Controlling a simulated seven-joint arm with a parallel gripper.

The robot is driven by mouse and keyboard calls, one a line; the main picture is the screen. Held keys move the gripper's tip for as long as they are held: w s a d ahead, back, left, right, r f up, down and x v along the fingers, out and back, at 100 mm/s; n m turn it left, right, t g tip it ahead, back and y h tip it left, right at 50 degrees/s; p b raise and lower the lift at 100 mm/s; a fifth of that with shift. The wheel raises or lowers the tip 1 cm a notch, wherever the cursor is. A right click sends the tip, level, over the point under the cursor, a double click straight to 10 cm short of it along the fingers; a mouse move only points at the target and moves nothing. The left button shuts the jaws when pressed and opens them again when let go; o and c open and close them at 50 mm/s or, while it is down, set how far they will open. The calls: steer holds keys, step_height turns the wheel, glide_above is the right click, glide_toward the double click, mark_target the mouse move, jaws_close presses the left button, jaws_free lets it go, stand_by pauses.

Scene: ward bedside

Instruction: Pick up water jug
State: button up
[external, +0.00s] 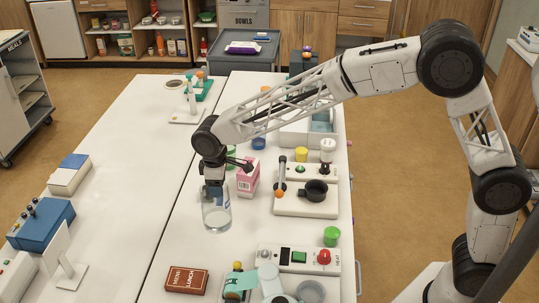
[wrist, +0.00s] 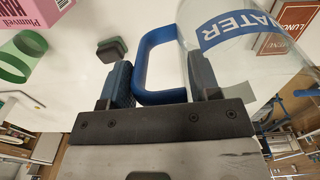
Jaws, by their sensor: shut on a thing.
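The water jug (external: 216,214) is clear, with a blue label reading WATER. It is at the middle of the white table in the external view. In the wrist view the jug (wrist: 240,50) is at the upper right, with its blue handle (wrist: 145,55) between the two fingers. My gripper (external: 213,186) is over the jug's top in the external view. In the wrist view my gripper (wrist: 160,88) is shut on the handle. I cannot tell whether the jug's base touches the table.
A pink carton (external: 248,180) stands behind and to the right of the jug. A cream board with a black pot (external: 316,191) is to the right. A brown menu box (external: 186,281) and a hotplate panel (external: 299,258) are in front.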

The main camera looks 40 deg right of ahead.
steer(key=shift+r, duration=1.7)
steer(key=shift+w, duration=0.1)
